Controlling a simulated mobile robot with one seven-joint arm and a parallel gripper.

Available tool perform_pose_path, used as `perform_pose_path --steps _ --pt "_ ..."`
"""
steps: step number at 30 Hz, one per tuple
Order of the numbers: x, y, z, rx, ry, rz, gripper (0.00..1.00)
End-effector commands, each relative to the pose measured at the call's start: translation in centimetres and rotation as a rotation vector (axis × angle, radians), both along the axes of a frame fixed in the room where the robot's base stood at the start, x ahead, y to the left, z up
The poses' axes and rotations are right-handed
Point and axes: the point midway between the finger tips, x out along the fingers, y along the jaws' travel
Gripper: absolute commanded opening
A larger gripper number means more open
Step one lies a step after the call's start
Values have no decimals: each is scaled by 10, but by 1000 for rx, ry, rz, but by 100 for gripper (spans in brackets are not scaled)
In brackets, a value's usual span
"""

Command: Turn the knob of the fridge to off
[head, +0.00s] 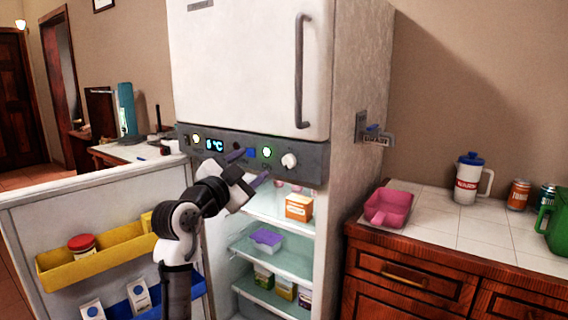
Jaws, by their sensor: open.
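The white fridge (250,60) stands in the middle of the head view, its lower door open to the left. A grey control strip (312,160) runs across it between the upper door and the lit lower compartment. The round white knob (289,160) is at the right end of this strip. It is too small to tell which setting it points at. My gripper (256,164) is open and empty in front of the strip, left of the knob and apart from it in the picture. Its two purple-grey fingers point to the right.
The open lower door (30,215) holds a yellow bin (85,264).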

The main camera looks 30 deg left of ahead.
Motion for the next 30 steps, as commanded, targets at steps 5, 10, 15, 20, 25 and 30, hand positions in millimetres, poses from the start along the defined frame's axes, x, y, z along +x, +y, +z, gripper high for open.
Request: perform_pose_path --steps 5,10,15,20,25,30 --pt "7 4 -29 45 150 -78 55" --pt "22 2 -30 49 160 -89 55" --pt "56 2 -28 48 160 -88 55" --pt "91 2 -28 47 160 -88 55" --pt "121 2 -28 48 158 -86 55" --pt "139 3 -30 48 157 -85 55"
